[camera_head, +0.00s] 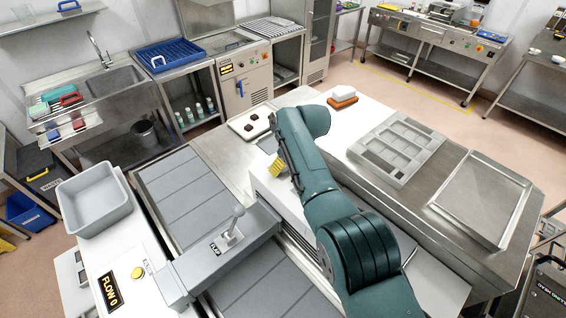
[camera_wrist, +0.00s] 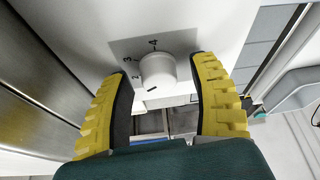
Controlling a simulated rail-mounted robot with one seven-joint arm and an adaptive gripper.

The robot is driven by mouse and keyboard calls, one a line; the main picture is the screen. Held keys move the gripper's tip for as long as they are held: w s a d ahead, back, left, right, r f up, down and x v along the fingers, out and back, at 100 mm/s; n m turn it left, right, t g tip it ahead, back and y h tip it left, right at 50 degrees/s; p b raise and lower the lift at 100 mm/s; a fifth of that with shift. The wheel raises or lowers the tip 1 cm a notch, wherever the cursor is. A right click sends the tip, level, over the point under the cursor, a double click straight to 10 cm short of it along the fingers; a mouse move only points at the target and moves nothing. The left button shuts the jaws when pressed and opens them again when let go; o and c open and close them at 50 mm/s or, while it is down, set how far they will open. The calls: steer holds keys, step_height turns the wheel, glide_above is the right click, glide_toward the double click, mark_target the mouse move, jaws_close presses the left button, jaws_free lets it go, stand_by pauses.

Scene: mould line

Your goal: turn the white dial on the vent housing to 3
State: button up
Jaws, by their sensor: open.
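The white dial (camera_wrist: 157,74) is a short round knob on the white face of the vent housing (camera_wrist: 190,22) in the wrist view. A dark line shows on the dial's lower edge. My gripper (camera_wrist: 162,66) is open, with one yellow ridged finger on each side of the dial and a visible gap to both. In the head view my gripper (camera_head: 277,166) is by the white housing (camera_head: 268,192), partly behind my arm; the dial is hidden there.
A conveyor with grey plates (camera_head: 178,185) and a lever (camera_head: 234,224) lie left of the housing. A grey mould (camera_head: 397,150) lies on the right table. A metal edge (camera_wrist: 52,70) runs close on the wrist view's left.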

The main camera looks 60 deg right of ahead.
steer(key=shift+c, duration=0.3)
jaws_close()
steer(key=shift+m+p, duration=0.3)
steer(key=shift+a+m+h+p, duration=0.1)
steer(key=shift+m+h+p, duration=0.4)
steer(key=shift+m, duration=0.4)
steer(key=m, duration=0.2)
steer(key=shift+f+m+g+h+p, duration=0.15)
steer(key=shift+m+g+h+p, duration=0.15)
steer(key=shift+g+p, duration=0.1)
steer(key=m+g+b, duration=0.1)
steer(key=m, duration=0.2)
steer(key=shift+f+h, duration=0.15)
steer(key=shift+h, duration=0.25)
steer(key=shift+m+g+h+b, duration=0.3)
steer(key=shift+m+g+b, duration=0.5)
steer(key=shift+m, duration=1)
